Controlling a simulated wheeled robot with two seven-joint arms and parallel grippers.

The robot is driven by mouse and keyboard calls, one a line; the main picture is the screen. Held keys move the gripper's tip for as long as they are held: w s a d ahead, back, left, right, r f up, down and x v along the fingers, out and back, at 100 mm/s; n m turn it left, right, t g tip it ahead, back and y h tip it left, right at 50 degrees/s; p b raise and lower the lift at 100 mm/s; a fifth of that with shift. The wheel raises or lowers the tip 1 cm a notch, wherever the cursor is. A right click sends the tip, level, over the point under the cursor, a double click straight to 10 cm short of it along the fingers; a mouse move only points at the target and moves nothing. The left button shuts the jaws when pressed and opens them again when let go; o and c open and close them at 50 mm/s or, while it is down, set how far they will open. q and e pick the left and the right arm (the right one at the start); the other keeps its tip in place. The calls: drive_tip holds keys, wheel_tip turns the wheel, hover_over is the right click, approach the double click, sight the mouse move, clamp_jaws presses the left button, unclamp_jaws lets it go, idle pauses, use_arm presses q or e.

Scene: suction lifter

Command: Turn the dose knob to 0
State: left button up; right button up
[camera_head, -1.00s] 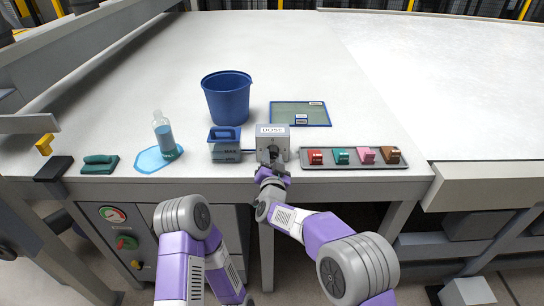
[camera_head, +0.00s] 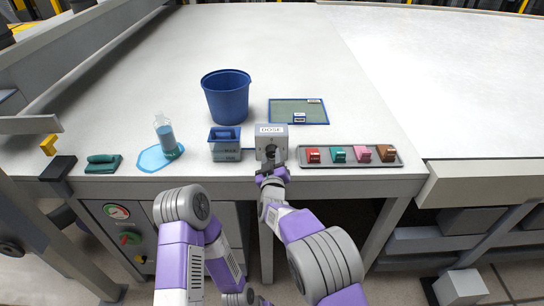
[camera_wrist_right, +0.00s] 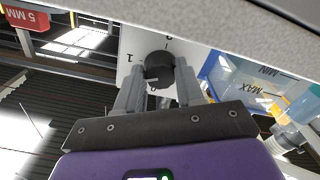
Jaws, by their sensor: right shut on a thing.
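The grey dose box (camera_head: 271,133), labelled DOSE, stands near the table's front edge. Its black dose knob (camera_wrist_right: 158,68) shows in the right wrist view on a white face with printed marks. A short pale line shows on the knob's lower part. My right gripper (camera_head: 271,174) is in front of the box, its fingers (camera_wrist_right: 158,92) shut on the knob from both sides. My left arm is folded low; its gripper is not visible.
A blue container marked MAX (camera_head: 225,154) stands left of the box, with a blue bucket (camera_head: 226,105) behind. A tray (camera_head: 350,165) with red, teal, pink and brown blocks lies right. A bottle (camera_head: 165,140) stands on a blue patch.

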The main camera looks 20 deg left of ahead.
drive_tip(key=n+p, duration=0.1)
drive_tip(key=n, duration=0.5)
drive_tip(key=shift+r, duration=0.1)
drive_tip(key=n, duration=0.3)
drive_tip(key=shift+p, duration=0.3)
drive_tip(key=shift+d+n, duration=0.1)
drive_tip(key=shift+n, duration=1.7)
drive_tip(key=o, duration=1)
drive_tip(key=shift+o, duration=0.2)
drive_tip(key=v, duration=0.7)
drive_tip(key=shift+s, duration=0.25)
